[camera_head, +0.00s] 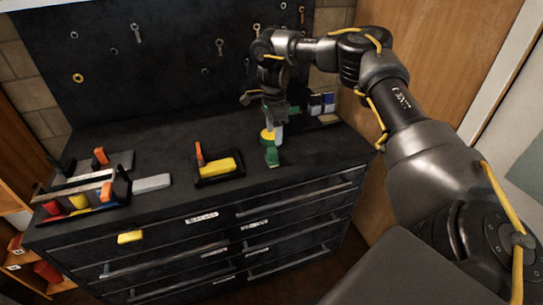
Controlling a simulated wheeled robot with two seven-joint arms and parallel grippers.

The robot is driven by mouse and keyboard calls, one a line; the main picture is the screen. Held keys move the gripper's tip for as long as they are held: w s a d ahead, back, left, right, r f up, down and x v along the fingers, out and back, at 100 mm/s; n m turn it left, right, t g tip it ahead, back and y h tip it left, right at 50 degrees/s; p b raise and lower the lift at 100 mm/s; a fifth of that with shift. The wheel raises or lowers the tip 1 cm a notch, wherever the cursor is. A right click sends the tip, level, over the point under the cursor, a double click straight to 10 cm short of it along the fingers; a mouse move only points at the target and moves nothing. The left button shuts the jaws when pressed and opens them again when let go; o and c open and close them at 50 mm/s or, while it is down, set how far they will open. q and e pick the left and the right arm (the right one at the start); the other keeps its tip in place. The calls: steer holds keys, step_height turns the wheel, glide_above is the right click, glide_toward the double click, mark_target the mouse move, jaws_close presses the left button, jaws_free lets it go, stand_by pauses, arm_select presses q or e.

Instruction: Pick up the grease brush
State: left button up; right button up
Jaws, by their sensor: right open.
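My right gripper (262,100) is over the back right of the black cabinet top, its fingers pointing down and open. Just below it are a green item with a yellow part (267,135) and a small green piece (271,156). I cannot tell whether the gripper touches them. A small black tray (222,179) to the left holds a yellow block (219,168) and an upright orange-tipped item (199,152). Which item is the grease brush is too small to tell. My left gripper is not in view.
A black organizer (88,219) with red, yellow and orange-handled items stands at the left of the cabinet top (150,150). A grey block (152,183) lies beside it. Blue and white boxes (321,103) stand at the back right. A dark pegboard (170,65) with wrenches rises behind.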

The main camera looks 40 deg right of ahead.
mark_target(272, 150)
steer(key=f, duration=0.3)
steer(key=shift+w, duration=0.25)
steer(key=shift+f+p, duration=0.35)
steer(key=shift+f, duration=0.1)
steer(key=shift+f+p, duration=0.25)
steer(key=shift+p, duration=0.05)
step_height(272, 150, down, 4)
steer(key=shift+w+r+p, duration=0.1)
steer(key=shift+p, duration=0.65)
steer(key=shift+f, duration=0.4)
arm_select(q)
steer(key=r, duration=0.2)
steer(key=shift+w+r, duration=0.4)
arm_select(e)
steer(key=c, duration=1.1)
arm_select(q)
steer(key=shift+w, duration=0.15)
